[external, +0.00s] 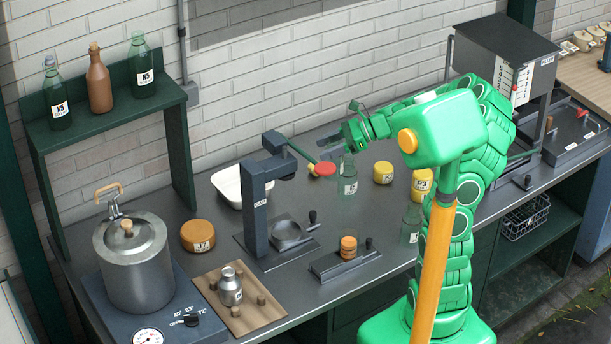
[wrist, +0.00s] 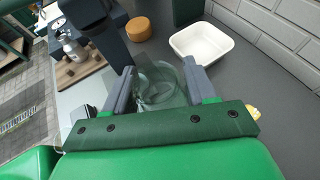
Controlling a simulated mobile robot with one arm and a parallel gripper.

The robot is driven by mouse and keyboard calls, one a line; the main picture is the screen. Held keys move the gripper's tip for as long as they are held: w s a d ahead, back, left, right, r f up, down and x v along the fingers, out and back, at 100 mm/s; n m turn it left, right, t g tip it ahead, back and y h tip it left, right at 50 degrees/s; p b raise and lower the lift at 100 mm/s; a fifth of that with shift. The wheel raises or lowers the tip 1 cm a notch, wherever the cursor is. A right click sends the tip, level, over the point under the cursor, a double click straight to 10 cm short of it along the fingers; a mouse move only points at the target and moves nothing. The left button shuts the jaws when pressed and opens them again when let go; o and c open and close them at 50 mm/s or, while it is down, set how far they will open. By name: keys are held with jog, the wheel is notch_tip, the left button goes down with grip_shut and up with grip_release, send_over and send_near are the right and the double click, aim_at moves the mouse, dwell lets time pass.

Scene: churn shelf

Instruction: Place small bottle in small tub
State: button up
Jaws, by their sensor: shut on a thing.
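The small bottle (external: 348,183), clear greenish glass with a white label, hangs or stands upright below my gripper (external: 344,150) in the external view. In the wrist view its see-through glass (wrist: 158,88) lies between the two fingers of my gripper (wrist: 160,72), which is shut on it. I cannot tell whether its base touches the counter. The small tub (external: 228,184) is white, rectangular and empty where seen. It stands left of my gripper, partly hidden behind the dark press. In the wrist view the tub (wrist: 203,42) is beyond the right finger, near the wall.
The dark press (external: 255,215) with its red-knobbed lever (external: 325,169) stands between my gripper and the counter's left side. Yellow jars (external: 383,173) and another glass bottle (external: 411,222) stand to the right.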

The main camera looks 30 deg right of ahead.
jog(key=w+a+f+m+t, duration=0.2)
jog(key=w+a, duration=1.6)
jog(key=w, duration=0.4)
notch_tip(320, 180, down, 10)
jog(key=shift+s+h, duration=0.2)
jog(key=shift+h, duration=0.2)
jog(key=shift+f, duration=0.1)
jog(key=o, duration=1.1)
jog(key=shift+f, duration=0.1)
jog(key=shift+o, duration=0.2)
jog(key=v, duration=1.2)
jog(key=shift+r, duration=0.25)
